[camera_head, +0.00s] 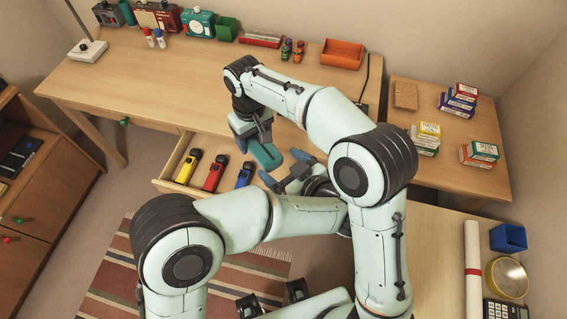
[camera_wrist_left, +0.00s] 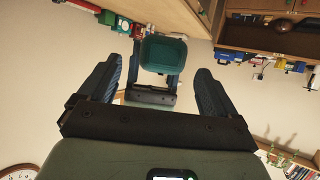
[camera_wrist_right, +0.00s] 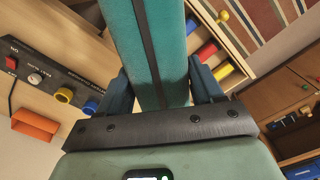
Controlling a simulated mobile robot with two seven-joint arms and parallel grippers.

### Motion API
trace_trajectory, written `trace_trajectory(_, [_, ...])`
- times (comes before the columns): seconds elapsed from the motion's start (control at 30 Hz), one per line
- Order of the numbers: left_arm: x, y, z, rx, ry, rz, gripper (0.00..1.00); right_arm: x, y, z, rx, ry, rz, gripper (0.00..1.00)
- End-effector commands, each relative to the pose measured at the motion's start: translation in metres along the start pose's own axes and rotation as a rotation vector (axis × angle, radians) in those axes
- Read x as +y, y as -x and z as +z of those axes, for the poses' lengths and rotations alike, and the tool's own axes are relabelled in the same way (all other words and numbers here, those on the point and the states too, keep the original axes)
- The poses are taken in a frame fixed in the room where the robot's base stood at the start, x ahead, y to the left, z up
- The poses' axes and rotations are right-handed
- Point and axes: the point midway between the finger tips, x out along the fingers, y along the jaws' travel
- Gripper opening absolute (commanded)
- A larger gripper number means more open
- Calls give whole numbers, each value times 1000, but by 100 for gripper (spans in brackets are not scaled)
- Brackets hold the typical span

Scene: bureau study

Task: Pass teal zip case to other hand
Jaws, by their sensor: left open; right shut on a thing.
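The teal zip case (camera_head: 266,157) hangs from my right gripper (camera_head: 254,139) above the open drawer. In the right wrist view the case (camera_wrist_right: 175,45), with a dark zip line, stands between the shut fingers. My left gripper (camera_head: 283,170) is open just to the lower right of the case. In the left wrist view the end of the case (camera_wrist_left: 164,52) faces me, between the spread left fingers but seemingly beyond their tips. Contact between the case and the left fingers cannot be made out.
The open drawer (camera_head: 164,186) below holds a yellow stapler-like item (camera_head: 188,166), a red one (camera_head: 215,173) and a blue one (camera_head: 245,175). On the desk (camera_head: 190,75) behind are an orange tray (camera_head: 342,54) and several small items. Small boxes (camera_head: 479,154) stand on the right table.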

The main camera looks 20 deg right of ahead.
Motion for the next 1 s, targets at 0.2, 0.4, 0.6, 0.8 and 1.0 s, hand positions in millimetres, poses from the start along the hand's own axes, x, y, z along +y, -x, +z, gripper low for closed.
trace_trajectory(0.2, [-1, -10, -7, 27, 4, -14, 92, 0, 0, 0, 1, 0, 0, 32])
trace_trajectory(0.4, [-2, -41, -8, 26, 4, -14, 92, 0, 0, 0, 1, 0, 0, 32])
trace_trajectory(0.6, [-1, -64, -8, 24, 4, -12, 92, 0, 0, 0, 1, 0, 0, 32])
trace_trajectory(0.8, [-1, -70, -8, 26, 4, -10, 92, 0, 0, 0, 1, 0, 0, 32])
trace_trajectory(1.0, [-1, -70, -8, 26, 4, -10, 85, 0, 0, 0, 1, 0, 0, 32])
